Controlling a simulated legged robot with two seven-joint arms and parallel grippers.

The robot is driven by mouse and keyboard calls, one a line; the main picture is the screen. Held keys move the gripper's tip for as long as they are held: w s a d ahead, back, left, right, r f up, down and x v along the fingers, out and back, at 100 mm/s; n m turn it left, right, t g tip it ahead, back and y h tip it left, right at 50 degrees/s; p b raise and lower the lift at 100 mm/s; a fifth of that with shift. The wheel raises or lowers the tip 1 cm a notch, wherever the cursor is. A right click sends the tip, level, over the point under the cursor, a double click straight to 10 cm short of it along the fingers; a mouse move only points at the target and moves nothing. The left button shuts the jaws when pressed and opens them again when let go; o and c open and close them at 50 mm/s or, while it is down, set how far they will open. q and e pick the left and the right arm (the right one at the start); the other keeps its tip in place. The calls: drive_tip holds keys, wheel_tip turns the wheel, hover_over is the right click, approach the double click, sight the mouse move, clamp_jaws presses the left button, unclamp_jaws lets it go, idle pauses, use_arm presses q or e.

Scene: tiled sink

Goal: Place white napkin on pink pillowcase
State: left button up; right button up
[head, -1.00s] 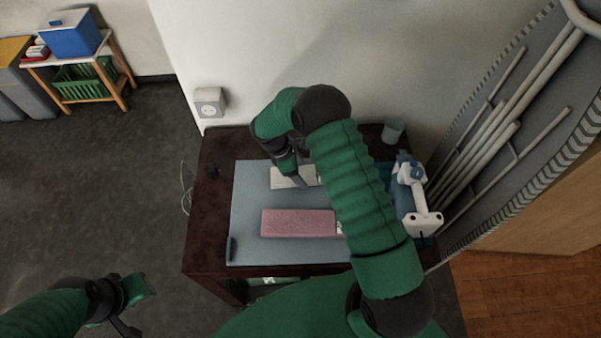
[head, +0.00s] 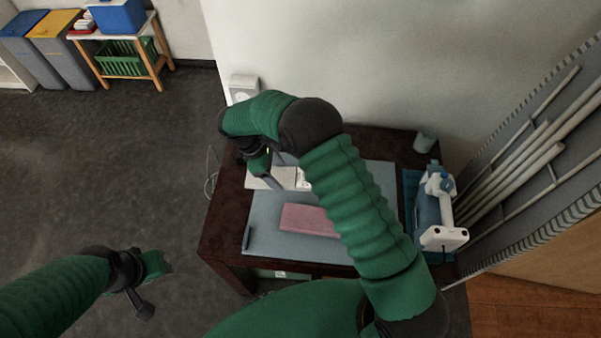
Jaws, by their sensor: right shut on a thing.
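The white napkin (head: 262,183) is at the back left of the grey-blue mat (head: 262,233), and my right arm partly covers it. My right gripper (head: 272,178) is shut on the napkin. I cannot tell exactly how high the napkin is above the mat. The pink pillowcase (head: 308,219) lies flat on the mat, in front of the napkin and a little to its right. My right arm hides the pillowcase's right end. My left gripper (head: 151,283) is open and empty, over the floor at the lower left, away from the table.
The dark wooden table (head: 226,229) stands against the wall. A white and blue device (head: 440,210) stands at its right, with a grey cup (head: 424,142) behind. A small dark object (head: 246,238) lies at the mat's left edge. White pipes (head: 510,165) are at the right.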

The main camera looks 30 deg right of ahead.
drive_tip(key=s+a, duration=0.1)
drive_tip(key=s, duration=0.1)
drive_tip(key=s+a, duration=0.1)
drive_tip(key=s, duration=0.1)
drive_tip(key=s+a, duration=0.1)
drive_tip(key=s, duration=0.1)
drive_tip(key=shift+s+r, duration=0.2)
drive_tip(key=shift+s, duration=0.15)
drive_tip(key=s, duration=0.6)
drive_tip(key=s+a, duration=0.1)
drive_tip(key=s, duration=0.2)
drive_tip(key=shift+r, duration=0.35)
drive_tip(key=s+d+r, duration=0.1)
drive_tip(key=s+d, duration=0.1)
drive_tip(key=s, duration=1.2)
drive_tip(key=p, duration=0.2)
hover_over(326, 220)
drive_tip(key=shift+d+f+m, duration=0.15)
drive_tip(key=shift+f+m, duration=0.25)
drive_tip(key=shift+f, duration=0.35)
wheel_tip(326, 220, down, 3)
drive_tip(key=shift+s+f+b, duration=0.1)
drive_tip(key=shift+b, duration=0.4)
drive_tip(key=shift+f, duration=0.15)
drive_tip(key=shift+f, duration=0.1)
